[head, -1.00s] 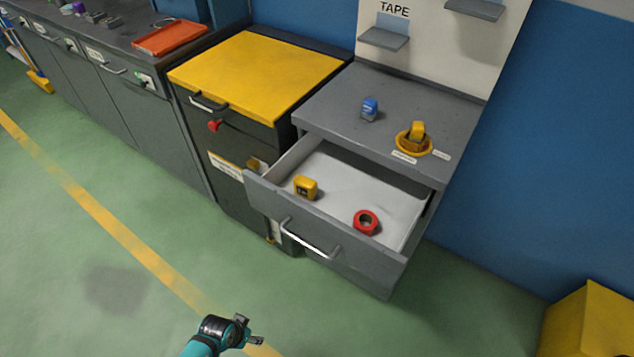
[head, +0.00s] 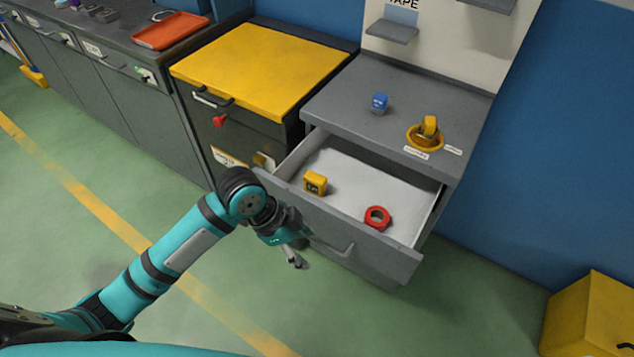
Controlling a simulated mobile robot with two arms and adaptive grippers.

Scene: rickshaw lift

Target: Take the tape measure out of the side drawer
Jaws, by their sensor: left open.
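The side drawer (head: 400,248) of the grey cabinet is pulled open. A yellow and black tape measure (head: 315,183) lies inside it, near the front left corner. My left gripper (head: 297,262) is open and empty. It points down just outside the drawer front, by the left end of the drawer handle (head: 343,249), lower in the picture than the tape measure and apart from it. My left arm hides part of the drawer front's left side. My right gripper is not in view.
A red tape roll (head: 377,217) also lies in the drawer. On the grey cabinet top (head: 340,88) are a blue object (head: 379,102) and a yellow object (head: 429,128) in a yellow ring. A yellow-topped cabinet (head: 255,70) stands left. The drawer's back half is clear.

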